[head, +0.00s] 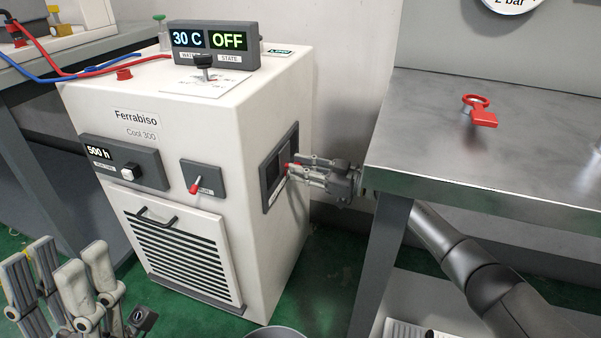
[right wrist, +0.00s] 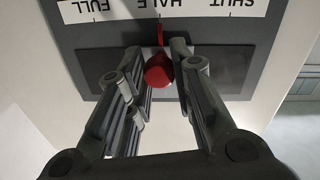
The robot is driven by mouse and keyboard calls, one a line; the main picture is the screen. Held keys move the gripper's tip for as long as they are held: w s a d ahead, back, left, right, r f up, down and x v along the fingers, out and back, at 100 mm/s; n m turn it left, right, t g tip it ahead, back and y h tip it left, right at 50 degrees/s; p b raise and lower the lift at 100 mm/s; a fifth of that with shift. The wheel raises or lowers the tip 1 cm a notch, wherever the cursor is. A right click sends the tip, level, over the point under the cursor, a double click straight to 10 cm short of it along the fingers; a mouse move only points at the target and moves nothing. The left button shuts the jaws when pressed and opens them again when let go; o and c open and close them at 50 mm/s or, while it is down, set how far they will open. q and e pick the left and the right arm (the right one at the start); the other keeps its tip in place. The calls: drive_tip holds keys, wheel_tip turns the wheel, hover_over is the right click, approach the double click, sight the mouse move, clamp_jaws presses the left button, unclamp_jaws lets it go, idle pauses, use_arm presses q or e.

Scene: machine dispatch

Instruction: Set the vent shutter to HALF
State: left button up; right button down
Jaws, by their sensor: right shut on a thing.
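The vent shutter is a dark panel (head: 279,168) on the right side of the white Ferrabiso chiller (head: 150,98). In the right wrist view its label strip (right wrist: 118,10) appears upside down and reads FULL, HALF, SHUT. The red shutter knob (right wrist: 159,71) has a thin red pointer that lies at the HALF mark. My right gripper (head: 291,168) reaches the panel from the right and is shut on the red knob, with a finger at each side of it. My left gripper (head: 70,262) is at the lower left of the head view, open and empty, away from the panel.
A metal table (head: 420,120) with a red key-like tag (head: 478,110) stands right of the chiller, close to my right arm. The chiller's front has a red-tipped switch (head: 195,187) and a louvred grille (head: 180,255).

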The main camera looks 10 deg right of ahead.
drive_tip(key=c, duration=1.2)
unclamp_jaws()
drive_tip(key=v, duration=1.2)
